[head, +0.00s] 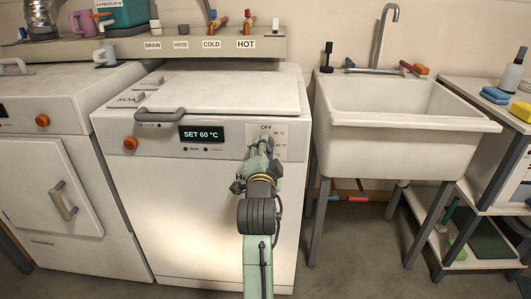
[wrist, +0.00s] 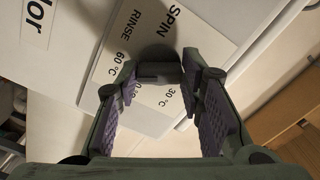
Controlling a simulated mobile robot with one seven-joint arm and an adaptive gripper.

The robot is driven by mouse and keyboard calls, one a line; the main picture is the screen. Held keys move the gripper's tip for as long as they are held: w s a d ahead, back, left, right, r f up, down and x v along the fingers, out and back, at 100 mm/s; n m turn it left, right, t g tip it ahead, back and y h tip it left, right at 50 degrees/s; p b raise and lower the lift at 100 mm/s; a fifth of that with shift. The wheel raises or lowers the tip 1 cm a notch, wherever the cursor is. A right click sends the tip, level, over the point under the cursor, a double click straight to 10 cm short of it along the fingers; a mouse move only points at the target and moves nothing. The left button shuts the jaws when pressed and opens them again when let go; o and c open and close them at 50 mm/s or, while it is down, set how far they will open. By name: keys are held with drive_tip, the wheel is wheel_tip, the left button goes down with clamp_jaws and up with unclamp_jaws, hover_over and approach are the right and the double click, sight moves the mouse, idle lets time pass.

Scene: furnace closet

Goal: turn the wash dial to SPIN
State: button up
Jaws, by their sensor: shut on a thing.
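The washing machine (head: 215,215) stands in front of me with a lit display (head: 202,134) reading "SET 60 °C". At the right of its front panel is the dial's label plate (head: 279,153), with OFF at the top. My gripper (head: 262,148) covers most of the plate and hides the dial in the head view. In the wrist view my gripper (wrist: 158,78) is shut on the dark wash dial (wrist: 158,70), one finger on each side. SPIN, RINSE and 60 °C are readable on the plate there. I cannot tell where the dial's pointer is.
An orange knob (head: 130,143) and a grey lid handle (head: 160,114) are to the left on the machine. A white sink (head: 400,127) stands close on the right, with a shelf unit (head: 477,203) beyond. A labelled shelf (head: 110,48) runs above the machine.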

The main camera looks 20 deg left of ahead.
drive_tip(key=m+b, duration=0.9)
drive_tip(key=m, duration=1.1)
drive_tip(key=shift+b, duration=0.3)
drive_tip(key=o, duration=1.2)
drive_tip(key=shift+c, duration=0.2)
drive_tip(key=v, duration=0.7)
drive_tip(key=shift+s, duration=0.3)
